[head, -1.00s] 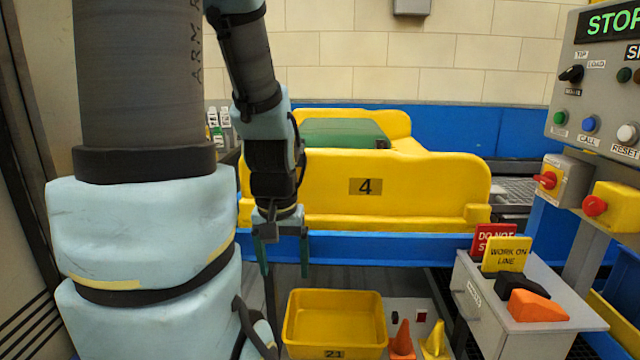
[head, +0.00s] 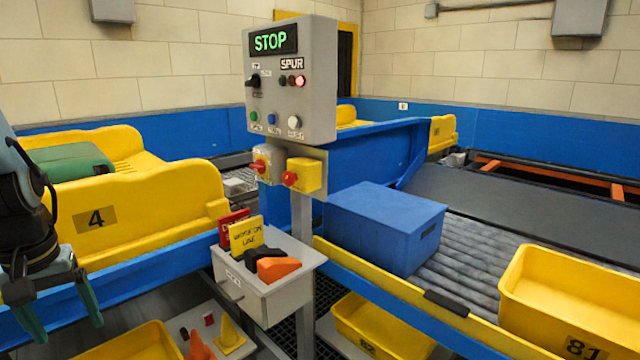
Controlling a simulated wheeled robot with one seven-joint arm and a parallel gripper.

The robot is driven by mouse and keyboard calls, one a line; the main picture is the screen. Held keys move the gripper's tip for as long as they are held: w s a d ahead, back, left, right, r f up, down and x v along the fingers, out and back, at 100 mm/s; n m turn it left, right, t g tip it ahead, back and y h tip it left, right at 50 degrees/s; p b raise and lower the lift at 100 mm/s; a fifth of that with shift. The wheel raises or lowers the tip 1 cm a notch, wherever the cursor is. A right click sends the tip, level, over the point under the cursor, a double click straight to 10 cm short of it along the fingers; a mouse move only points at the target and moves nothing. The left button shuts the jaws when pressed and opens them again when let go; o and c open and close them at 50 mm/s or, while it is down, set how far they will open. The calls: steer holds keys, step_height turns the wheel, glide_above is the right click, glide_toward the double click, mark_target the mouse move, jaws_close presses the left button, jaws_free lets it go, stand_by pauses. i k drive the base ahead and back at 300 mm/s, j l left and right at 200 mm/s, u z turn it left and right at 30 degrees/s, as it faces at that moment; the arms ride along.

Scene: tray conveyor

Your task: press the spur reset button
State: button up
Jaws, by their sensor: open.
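The grey control panel (head: 290,100) stands on a post in the middle of the head view, with STOP in green letters on its display (head: 273,41). The white button (head: 294,122) is at its lower right, with a small label below that read RESET in the earlier view. It sits in the column under the SPUR label (head: 292,64). My gripper (head: 62,306) is at the lower left, open and empty, fingers pointing down. It is well left of the panel and lower than the button, touching nothing that I can see.
Green (head: 254,116) and blue (head: 272,118) buttons sit left of the white one. Below are a red rotary switch (head: 260,166) and a red mushroom button (head: 290,178). A grey box (head: 262,288) with signs stands beneath. A blue crate (head: 385,225) lies on rollers at right.

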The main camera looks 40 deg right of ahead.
mark_target(293, 122)
steer(key=z, duration=1.1)
